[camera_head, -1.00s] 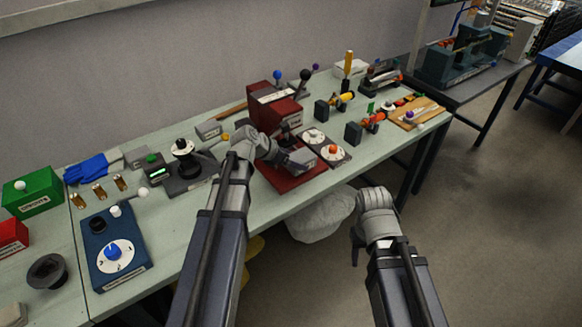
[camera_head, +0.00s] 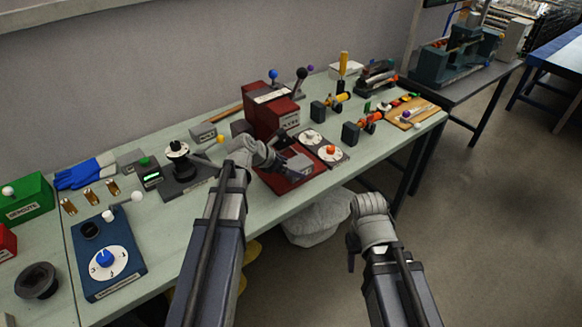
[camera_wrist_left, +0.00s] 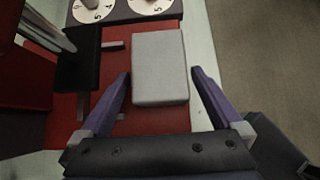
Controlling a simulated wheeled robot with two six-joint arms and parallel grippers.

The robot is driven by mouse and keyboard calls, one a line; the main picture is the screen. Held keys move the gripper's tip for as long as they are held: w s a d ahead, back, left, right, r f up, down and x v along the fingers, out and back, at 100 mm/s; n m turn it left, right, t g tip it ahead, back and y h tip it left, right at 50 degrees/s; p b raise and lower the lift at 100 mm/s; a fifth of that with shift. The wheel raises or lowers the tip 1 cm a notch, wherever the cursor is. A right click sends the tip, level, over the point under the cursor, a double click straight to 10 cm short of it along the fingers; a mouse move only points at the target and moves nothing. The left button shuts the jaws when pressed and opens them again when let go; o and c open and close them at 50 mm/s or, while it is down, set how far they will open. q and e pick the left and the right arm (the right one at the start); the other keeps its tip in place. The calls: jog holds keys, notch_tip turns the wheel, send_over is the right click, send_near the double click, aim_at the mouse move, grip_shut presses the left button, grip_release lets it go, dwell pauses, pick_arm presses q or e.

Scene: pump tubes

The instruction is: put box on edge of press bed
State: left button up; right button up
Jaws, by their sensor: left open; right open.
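A light grey box (camera_wrist_left: 160,68) lies flat on the red bed of the press, along its right edge in the left wrist view. The red press bed (camera_wrist_left: 150,122) shows around the box's near end and left side. My left gripper (camera_wrist_left: 161,74) is open, with one finger on each side of the box and gaps visible at both. In the head view my left gripper (camera_head: 276,154) is over the red press (camera_head: 272,116), and the box (camera_head: 299,163) is partly hidden by it. My right gripper (camera_head: 352,250) hangs in front of the table, open and empty.
A dial panel (camera_head: 322,146) stands right beside the press bed. A black-and-grey device (camera_head: 182,172) and a blue dial box (camera_head: 108,262) stand to the left. Valve fittings and a wooden board (camera_head: 412,112) are to the right. The table's front edge is close to the bed.

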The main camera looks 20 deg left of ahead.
pick_arm(q)
jog(key=shift+r, duration=0.2)
jog(key=p+v, duration=0.8)
jog(key=v, duration=0.3)
jog(key=s+d+f+m+g+y, duration=0.3)
jog(key=s+d+m, duration=0.6)
jog(key=m, duration=0.7)
jog(key=s+d+f+m+g+y, duration=0.2)
jog(key=s+d+m+g+y, duration=0.2)
jog(key=s+d+m, duration=0.5)
jog(key=m, duration=0.7)
jog(key=shift+f+p, duration=0.35)
jog(key=shift+p, duration=0.05)
